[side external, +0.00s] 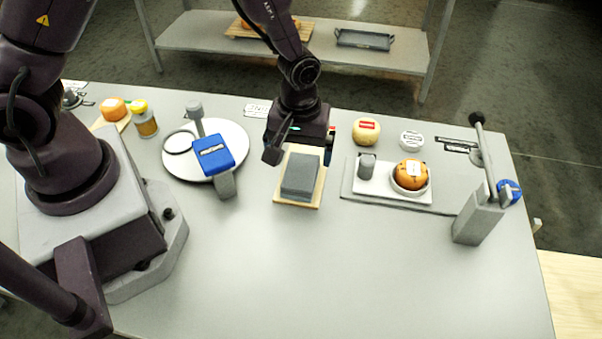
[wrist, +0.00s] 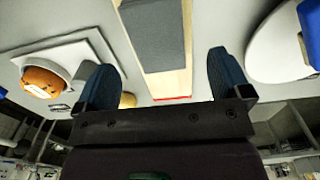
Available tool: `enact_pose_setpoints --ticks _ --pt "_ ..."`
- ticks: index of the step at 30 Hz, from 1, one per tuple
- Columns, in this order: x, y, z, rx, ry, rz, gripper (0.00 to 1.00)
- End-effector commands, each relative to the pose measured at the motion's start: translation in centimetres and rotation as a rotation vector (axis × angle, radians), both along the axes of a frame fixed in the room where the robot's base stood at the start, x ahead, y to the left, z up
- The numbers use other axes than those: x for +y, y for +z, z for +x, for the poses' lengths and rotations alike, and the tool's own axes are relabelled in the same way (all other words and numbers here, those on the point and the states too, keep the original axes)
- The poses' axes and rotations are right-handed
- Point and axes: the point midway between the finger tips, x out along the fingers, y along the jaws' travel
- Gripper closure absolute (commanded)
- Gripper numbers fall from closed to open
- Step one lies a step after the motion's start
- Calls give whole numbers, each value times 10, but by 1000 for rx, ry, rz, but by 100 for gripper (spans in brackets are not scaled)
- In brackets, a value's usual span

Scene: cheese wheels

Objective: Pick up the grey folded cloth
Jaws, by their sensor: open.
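The grey folded cloth (side external: 300,175) lies on a light wooden board (side external: 285,204) in the middle of the table. In the wrist view the cloth (wrist: 155,35) and the bare end of the board (wrist: 167,84) show between and beyond my fingers. My gripper (side external: 299,154) is open and empty, above the far end of the board and cloth. One finger is on each side of the board in the side view. In the wrist view my gripper (wrist: 165,85) has its fingers apart with nothing between them. The exact height above the cloth is hard to tell.
A round white plate (side external: 234,163) with a blue-topped post (side external: 213,155) stands left of the board. To the right, a tray (side external: 350,190) holds an orange ball (side external: 411,174) in a white dish. A lever stand (side external: 478,218) is at far right. The front table is clear.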

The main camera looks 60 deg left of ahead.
Motion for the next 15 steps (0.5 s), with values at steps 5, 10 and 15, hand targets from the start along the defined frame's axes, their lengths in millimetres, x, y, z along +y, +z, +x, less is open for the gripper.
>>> enact_pose_setpoints --ticks 5,10,15 --pt "0 -12 0 1 -1 0 4" --pt "0 -37 2 4 1 0 4" --pt "0 -57 3 1 -1 0 4"
